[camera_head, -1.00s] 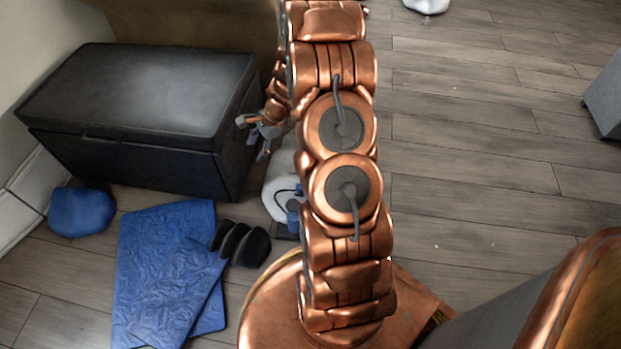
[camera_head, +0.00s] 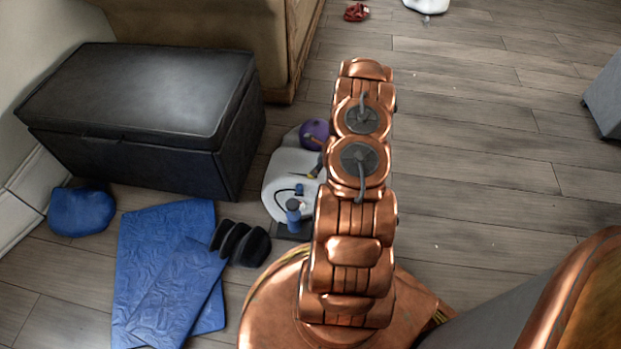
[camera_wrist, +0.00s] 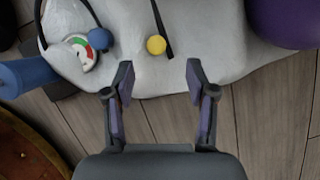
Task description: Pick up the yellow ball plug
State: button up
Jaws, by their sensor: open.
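The yellow ball plug (camera_wrist: 156,45) shows in the wrist view as a small yellow ball on a white surface, touching or beside a thin dark stick. My gripper (camera_wrist: 160,82) is open, its two fingers apart with nothing between them. In the picture, the ball lies just above the gap between the fingertips. In the head view my arm hides the gripper, and I cannot make out the yellow ball there.
The white object (camera_head: 284,185) lies on the wood floor, with a purple ball (camera_head: 314,133) and a blue pump-like piece (camera_head: 293,212) at it. A black chest (camera_head: 150,110) and blue mats (camera_head: 165,270) are left.

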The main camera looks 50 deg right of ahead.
aim_at(311, 179)
jog(key=shift+a+b+x, duration=0.1)
jog(key=shift+b+x, duration=0.7)
jog(key=shift+x, duration=0.95)
jog(key=shift+a+b+x, duration=0.15)
jog(key=shift+b+x, duration=0.65)
jog(key=shift+x, duration=0.9)
jog(key=shift+c, duration=0.4)
jog(key=c, duration=0.9)
